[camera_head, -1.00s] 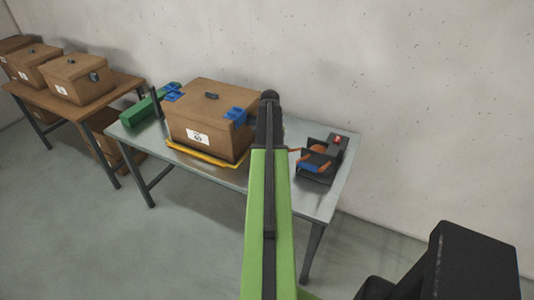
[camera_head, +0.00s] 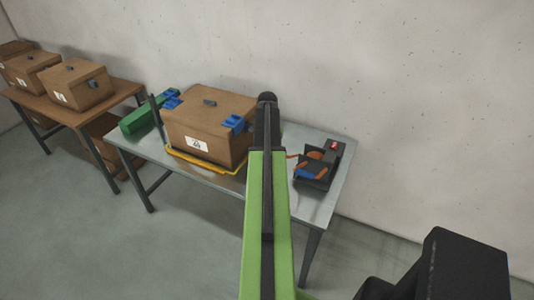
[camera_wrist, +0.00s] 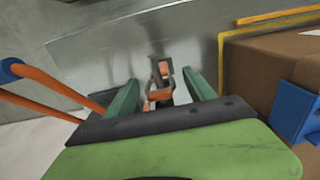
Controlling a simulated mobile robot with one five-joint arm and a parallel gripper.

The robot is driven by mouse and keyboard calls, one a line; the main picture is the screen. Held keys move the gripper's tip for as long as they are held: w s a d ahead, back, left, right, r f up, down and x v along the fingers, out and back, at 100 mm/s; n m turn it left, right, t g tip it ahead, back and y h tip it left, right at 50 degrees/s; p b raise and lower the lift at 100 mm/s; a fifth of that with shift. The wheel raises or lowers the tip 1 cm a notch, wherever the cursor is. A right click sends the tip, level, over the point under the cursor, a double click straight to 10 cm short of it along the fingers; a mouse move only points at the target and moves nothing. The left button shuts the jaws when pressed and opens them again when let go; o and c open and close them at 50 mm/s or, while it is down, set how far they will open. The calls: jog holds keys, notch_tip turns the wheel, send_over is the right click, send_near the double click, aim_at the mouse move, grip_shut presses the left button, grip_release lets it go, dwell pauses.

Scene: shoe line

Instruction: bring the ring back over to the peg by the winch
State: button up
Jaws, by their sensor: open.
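My gripper (camera_wrist: 160,76) shows in the wrist view as two green fingers set apart. In the head view my arm hides it. A small orange loop (camera_wrist: 164,68), which looks like the ring, lies between or just beyond the fingertips, with a dark upright part beside it; I cannot tell whether they touch. The winch (camera_head: 320,168) is a dark frame with an orange spool and blue part at the table's right end. An orange strap (camera_head: 293,156) leads left from it behind my arm. I cannot make out for certain which part is the winch's peg.
A large brown box (camera_head: 208,115) with blue corner pieces stands on a yellow-edged base (camera_head: 205,163) left of my arm. A green item (camera_head: 140,119) and dark post stand at the table's left end. A second table (camera_head: 60,108) holds more boxes. Some metal tabletop (camera_head: 318,138) is clear.

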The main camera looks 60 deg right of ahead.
notch_tip(320, 180, up, 14)
jog(key=p, duration=1.2)
jog(key=shift+r+p, duration=0.15)
jog(key=shift+p, duration=0.25)
jog(key=w+a+f+n+b, duration=0.3)
jog(key=w+a+f+b, duration=0.1)
jog(key=w+a, duration=0.8)
jog(key=w+a+f+n+b, duration=0.2)
jog(key=w+a, duration=0.4)
jog(key=a, duration=0.3)
jog(key=w+a+f+n+b, duration=0.1)
jog(key=w+a+n, duration=0.1)
jog(key=w+a, duration=0.5)
jog(key=a+f+n+b, duration=0.2)
jog(key=a, duration=0.9)
jog(key=a+f+n+b, duration=0.2)
jog(key=a+n, duration=0.1)
jog(key=a, duration=0.9)
jog(key=s+a+f+n+b, duration=0.1)
jog(key=s+a+n, duration=0.4)
jog(key=a, duration=0.5)
jog(key=shift+s, duration=0.9)
